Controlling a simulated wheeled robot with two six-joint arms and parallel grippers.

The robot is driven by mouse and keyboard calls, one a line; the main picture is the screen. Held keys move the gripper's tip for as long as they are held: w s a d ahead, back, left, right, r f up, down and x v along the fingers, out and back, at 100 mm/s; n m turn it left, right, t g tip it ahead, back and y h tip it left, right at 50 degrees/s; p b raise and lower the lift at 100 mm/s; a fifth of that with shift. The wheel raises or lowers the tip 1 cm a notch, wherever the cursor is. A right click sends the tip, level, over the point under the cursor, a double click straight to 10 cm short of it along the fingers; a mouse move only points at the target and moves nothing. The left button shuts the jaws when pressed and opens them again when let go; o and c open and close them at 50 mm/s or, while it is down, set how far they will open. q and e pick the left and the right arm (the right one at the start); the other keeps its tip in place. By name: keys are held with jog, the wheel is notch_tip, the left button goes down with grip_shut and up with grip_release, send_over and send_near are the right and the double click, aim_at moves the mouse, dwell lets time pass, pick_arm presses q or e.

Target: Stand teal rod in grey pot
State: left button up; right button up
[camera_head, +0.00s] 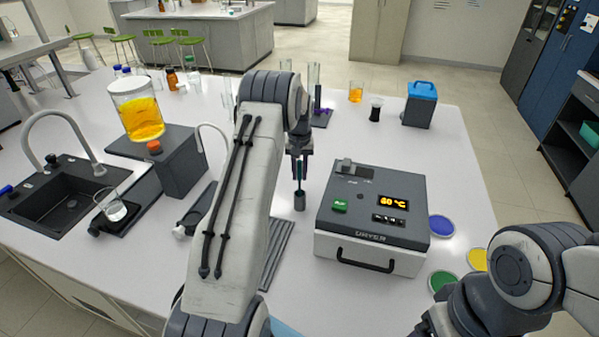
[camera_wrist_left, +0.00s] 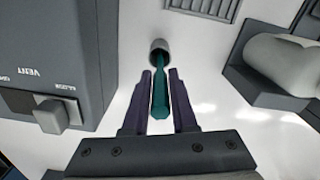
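The teal rod (camera_head: 299,172) stands roughly upright below my left gripper (camera_head: 299,158). The small grey pot (camera_head: 299,202) stands on the white bench directly under the rod. The rod's lower end is at the pot's mouth; in the left wrist view it meets the pot (camera_wrist_left: 159,45) opening. How deep it sits inside is hidden. My right arm shows at the lower right, but its gripper is out of view.
A grey dryer box (camera_head: 372,215) stands close to the right of the pot. A grooved grey rack (camera_head: 277,250) lies to the left, partly behind my left arm. Coloured discs (camera_head: 441,226) lie right of the dryer. A dark stand with tubes (camera_head: 320,117) is behind.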

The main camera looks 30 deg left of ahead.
pick_arm(q)
jog(key=shift+o, duration=0.9)
